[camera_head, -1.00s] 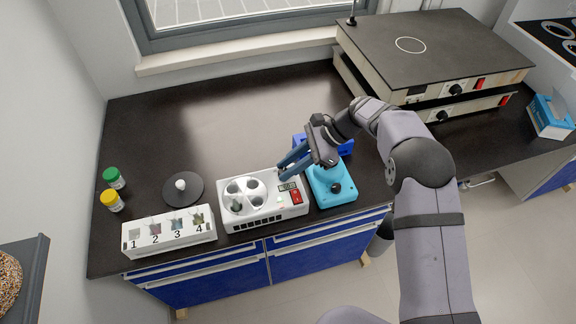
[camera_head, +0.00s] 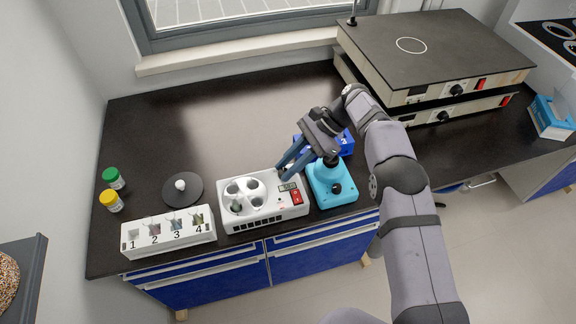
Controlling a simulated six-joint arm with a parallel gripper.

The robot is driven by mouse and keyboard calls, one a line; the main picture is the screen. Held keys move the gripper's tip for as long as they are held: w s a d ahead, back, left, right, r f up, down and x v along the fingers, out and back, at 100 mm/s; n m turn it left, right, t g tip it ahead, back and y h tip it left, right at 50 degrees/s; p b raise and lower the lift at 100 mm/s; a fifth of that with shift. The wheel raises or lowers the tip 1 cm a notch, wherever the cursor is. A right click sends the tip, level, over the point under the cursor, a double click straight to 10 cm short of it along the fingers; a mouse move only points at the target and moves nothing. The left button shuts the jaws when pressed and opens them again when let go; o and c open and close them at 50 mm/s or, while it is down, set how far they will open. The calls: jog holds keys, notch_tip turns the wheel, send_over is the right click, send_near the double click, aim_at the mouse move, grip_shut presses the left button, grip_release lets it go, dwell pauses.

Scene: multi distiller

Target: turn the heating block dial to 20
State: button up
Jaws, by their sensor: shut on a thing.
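The heating block (camera_head: 240,215) looks like a white box with round wells on top, a small display (camera_head: 288,187) and a red switch (camera_head: 296,196). My gripper (camera_head: 281,171) reaches down from the right to its far right corner, just behind the display. Its two blue fingers are shut on the block's dial there. The dial is small and mostly hidden by the fingers, and I cannot read its setting or the display.
A light blue device (camera_head: 333,195) stands close on the right, under my wrist, with a dark blue block (camera_head: 347,143) behind it. A numbered white rack (camera_head: 170,238), a dark lid (camera_head: 197,188) and two capped jars (camera_head: 113,177) are left.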

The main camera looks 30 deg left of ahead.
jog(key=o, duration=0.8)
jog(key=shift+r, duration=0.15)
notch_tip(320, 180, up, 10)
jog(key=shift+f+b, duration=0.1)
jog(key=shift+b, duration=0.55)
